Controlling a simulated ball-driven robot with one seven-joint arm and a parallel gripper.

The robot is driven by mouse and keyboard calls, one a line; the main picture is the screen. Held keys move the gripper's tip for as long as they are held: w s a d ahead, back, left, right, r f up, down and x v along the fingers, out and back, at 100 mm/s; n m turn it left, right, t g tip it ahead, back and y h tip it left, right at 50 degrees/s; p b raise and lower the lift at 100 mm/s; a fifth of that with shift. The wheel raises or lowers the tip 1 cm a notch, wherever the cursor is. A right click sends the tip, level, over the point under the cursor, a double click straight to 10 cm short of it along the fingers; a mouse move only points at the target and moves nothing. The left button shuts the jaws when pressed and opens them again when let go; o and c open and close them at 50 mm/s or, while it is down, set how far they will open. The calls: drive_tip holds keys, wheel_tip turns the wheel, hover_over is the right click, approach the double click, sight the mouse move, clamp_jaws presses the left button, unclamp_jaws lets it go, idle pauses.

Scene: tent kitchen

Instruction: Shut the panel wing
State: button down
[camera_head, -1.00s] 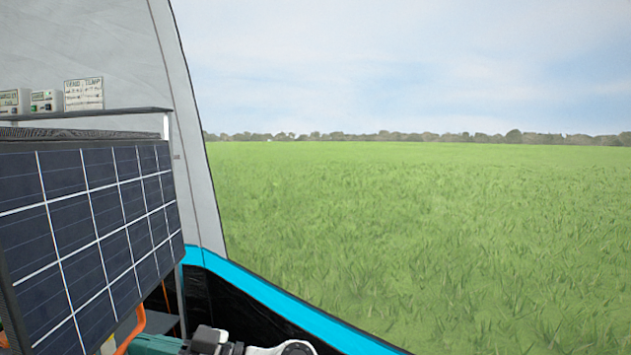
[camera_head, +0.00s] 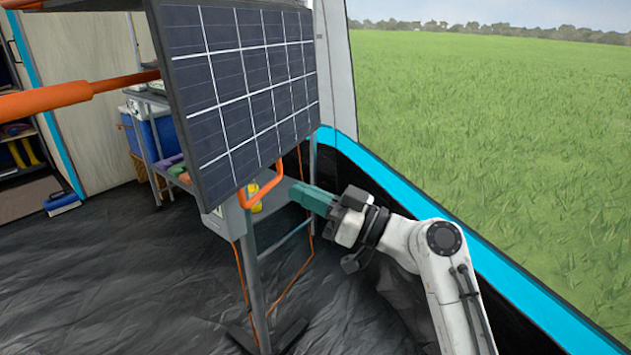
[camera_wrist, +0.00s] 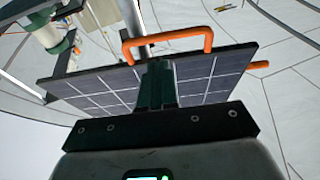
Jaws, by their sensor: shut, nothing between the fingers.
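The panel wing is a dark blue solar panel (camera_head: 245,80) with white grid lines, standing tilted out from its stand in the head view. In the wrist view the panel (camera_wrist: 205,85) lies behind my fingers. An orange handle (camera_head: 262,192) loops below its lower edge; it also shows in the wrist view (camera_wrist: 167,40). My gripper (camera_head: 294,190) has teal fingers, shut and empty, just right of the handle near the panel's lower right corner. In the wrist view my gripper (camera_wrist: 158,68) points toward the handle. I cannot tell whether they touch.
A thick orange bar (camera_head: 80,95) reaches the panel from the left. A grey stand post (camera_head: 253,285) rises below the panel. Behind are shelves with a blue cooler (camera_head: 158,132). The tent wall with a blue band (camera_head: 400,205) is at the right. Dark floor (camera_head: 120,270) lies open at the left.

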drive_tip(key=s+d+f+p, duration=0.25)
drive_tip(key=d+f, duration=0.25)
drive_tip(key=d, duration=0.3)
drive_tip(key=s+d+f+m+g+h, duration=0.1)
drive_tip(key=s+d+f+m+h, duration=0.15)
drive_tip(key=s+f, duration=0.4)
drive_tip(key=s+d+f+m+h, duration=0.2)
drive_tip(key=s+f+h, duration=0.2)
drive_tip(key=f, duration=0.6)
drive_tip(key=s+d+f+m+g+h, duration=0.1)
drive_tip(key=s+d+f+m+h, duration=0.15)
drive_tip(key=s+f, duration=0.45)
drive_tip(key=s+d+f+m+g+h, duration=0.2)
drive_tip(key=s+d+f+m+h, duration=0.2)
drive_tip(key=s+d+f+h, duration=0.45)
drive_tip(key=s+d+m+g+h, duration=0.25)
drive_tip(key=s+d, duration=0.45)
drive_tip(key=s, duration=0.6)
wheel_tip(320, 180, up, 37)
drive_tip(key=p, duration=3.5)
drive_tip(key=shift+s+d+r+m+p, duration=0.15)
drive_tip(key=shift+m+p, duration=0.2)
